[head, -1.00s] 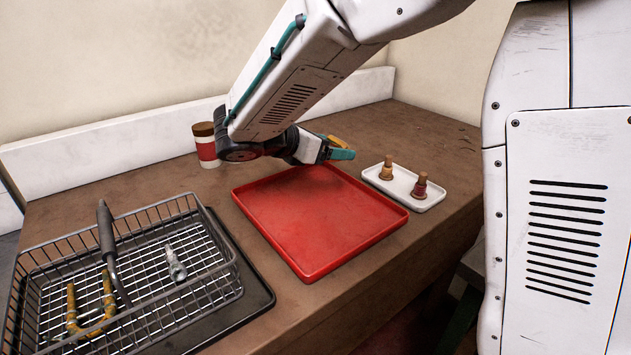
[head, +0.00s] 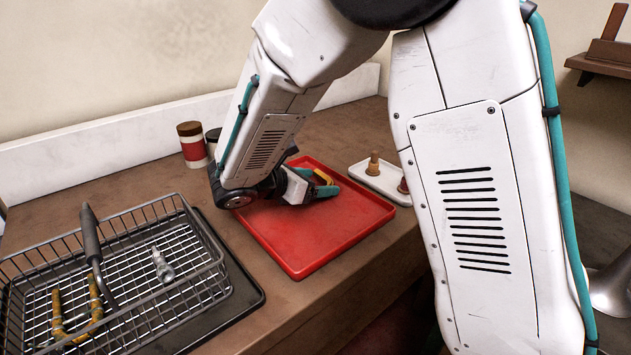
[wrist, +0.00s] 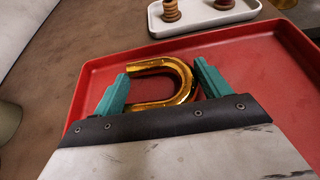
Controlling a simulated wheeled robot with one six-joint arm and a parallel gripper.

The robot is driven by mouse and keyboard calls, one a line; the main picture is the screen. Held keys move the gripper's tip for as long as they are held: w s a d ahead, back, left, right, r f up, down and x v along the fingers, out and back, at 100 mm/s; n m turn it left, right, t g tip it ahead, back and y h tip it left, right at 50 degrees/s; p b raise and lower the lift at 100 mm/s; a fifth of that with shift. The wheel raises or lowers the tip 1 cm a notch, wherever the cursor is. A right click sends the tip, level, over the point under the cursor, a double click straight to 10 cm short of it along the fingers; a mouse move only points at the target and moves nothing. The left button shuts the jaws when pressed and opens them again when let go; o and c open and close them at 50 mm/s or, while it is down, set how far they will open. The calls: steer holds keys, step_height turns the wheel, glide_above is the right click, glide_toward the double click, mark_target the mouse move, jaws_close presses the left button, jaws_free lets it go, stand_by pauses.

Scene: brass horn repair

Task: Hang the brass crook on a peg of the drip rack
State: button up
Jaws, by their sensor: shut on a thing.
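The brass crook (head: 324,177) is a shiny gold U-shaped tube. I cannot tell how high above the tray the crook is. A brown wooden piece with an upright part (head: 609,22) shows at the upper right edge of the head view, cut off; I cannot tell whether it is the drip rack. No pegs are clearly visible.
A wire basket (head: 205,289) at left holds a duller U-shaped tube (head: 55,318) and a silver part (head: 162,266). A red-and-white jar (head: 193,150) stands at the back. A metal bell (head: 612,283) is at far right.

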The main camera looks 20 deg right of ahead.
steer(key=shift+f, duration=0.15)
steer(key=o, duration=1)
